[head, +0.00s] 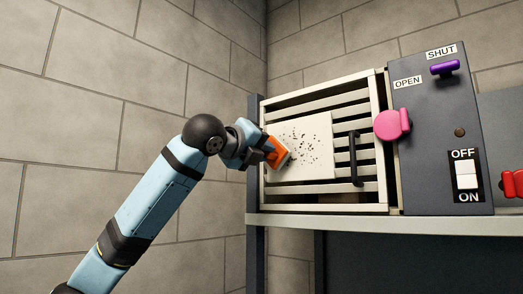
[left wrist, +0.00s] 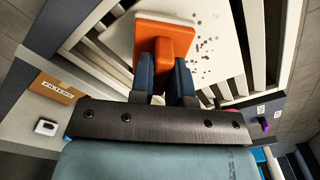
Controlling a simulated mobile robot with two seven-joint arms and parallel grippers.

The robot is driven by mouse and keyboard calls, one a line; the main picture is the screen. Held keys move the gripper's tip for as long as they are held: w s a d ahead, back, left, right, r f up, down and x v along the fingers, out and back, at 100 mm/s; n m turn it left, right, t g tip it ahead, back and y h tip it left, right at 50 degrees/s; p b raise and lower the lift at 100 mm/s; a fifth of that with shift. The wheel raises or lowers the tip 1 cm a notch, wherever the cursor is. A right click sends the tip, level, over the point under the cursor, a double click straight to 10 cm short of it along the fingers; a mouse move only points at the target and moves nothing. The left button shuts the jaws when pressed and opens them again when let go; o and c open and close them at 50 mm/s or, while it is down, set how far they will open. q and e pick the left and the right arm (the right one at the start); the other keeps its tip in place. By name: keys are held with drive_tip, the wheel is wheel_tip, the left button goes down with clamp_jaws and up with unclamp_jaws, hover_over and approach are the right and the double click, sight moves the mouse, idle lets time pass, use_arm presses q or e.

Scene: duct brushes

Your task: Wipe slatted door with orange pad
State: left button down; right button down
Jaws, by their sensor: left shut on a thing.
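The slatted door (head: 376,140) is cream-white with horizontal slats and a black vertical handle (head: 355,158) on its right part. A flat pale panel (head: 318,165) on the door bears many dark specks. The orange pad (head: 279,152) has a white face layer and is at the panel's left edge. My left gripper (head: 262,148) is shut on the pad's orange grip, which also shows between the blue fingers in the left wrist view (left wrist: 165,62). The pad's face is turned to the panel; I cannot tell whether it touches. My right gripper is not in view.
A red handle (head: 512,183) is at far right. A box labelled FILTERS (left wrist: 57,89) shows in the left wrist view.

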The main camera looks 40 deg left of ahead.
use_arm(q)
drive_tip(key=shift+w, duration=0.8)
drive_tip(key=shift+d, duration=0.1)
drive_tip(key=shift+s+d, duration=0.2)
drive_tip(key=shift+d, duration=2.35)
drive_tip(key=shift+s+d, duration=0.2)
drive_tip(key=shift+d, duration=2.3)
drive_tip(key=shift+w+a, duration=0.15)
drive_tip(key=shift+a, duration=1.6)
drive_tip(key=shift+w+a, duration=0.15)
drive_tip(key=shift+a, duration=1.55)
drive_tip(key=shift+w+a, duration=0.15)
drive_tip(key=shift+a, duration=1.6)
drive_tip(key=shift+d+r, duration=0.15)
drive_tip(key=shift+r, duration=0.6)
drive_tip(key=shift+s+d, duration=0.15)
drive_tip(key=shift+d, duration=1.55)
drive_tip(key=shift+s+d, duration=0.15)
drive_tip(key=shift+d, duration=1.55)
drive_tip(key=shift+s+d, duration=0.15)
drive_tip(key=shift+d, duration=1.55)
drive_tip(key=shift+w+a, duration=0.2)
drive_tip(key=shift+a, duration=2.45)
drive_tip(key=shift+w+a, duration=0.2)
drive_tip(key=shift+a, duration=2.4)
